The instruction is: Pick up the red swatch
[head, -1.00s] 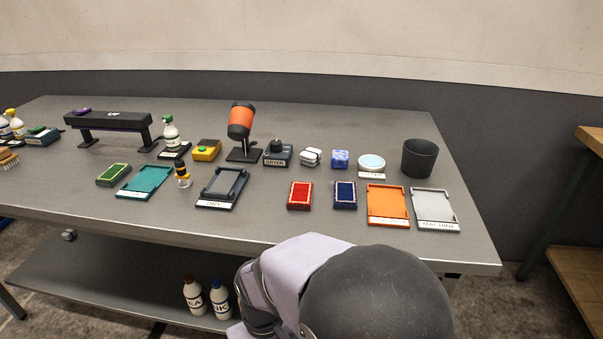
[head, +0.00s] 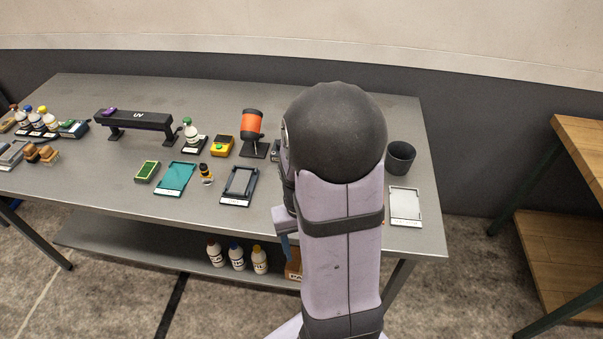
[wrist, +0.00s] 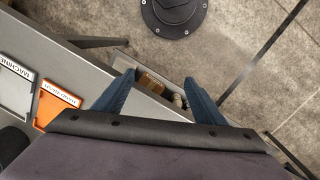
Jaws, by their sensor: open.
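The red swatch is not visible in either current view; my arm covers the part of the table where it lay in the earlier head view, left of a dark blue swatch. My gripper (wrist: 160,86) shows in the wrist view with its two blue fingers spread apart and nothing between them. It hangs over the table's front edge, above the lower shelf. In the head view only a bit of a finger shows beside my arm.
In the wrist view an orange tray (wrist: 57,104) and a white tray (wrist: 14,92) lie at left. The head view shows a green swatch (head: 147,171), a teal tray (head: 175,178), a dark tray (head: 240,185) and a dark cup (head: 401,157). Bottles (head: 237,257) stand on the shelf.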

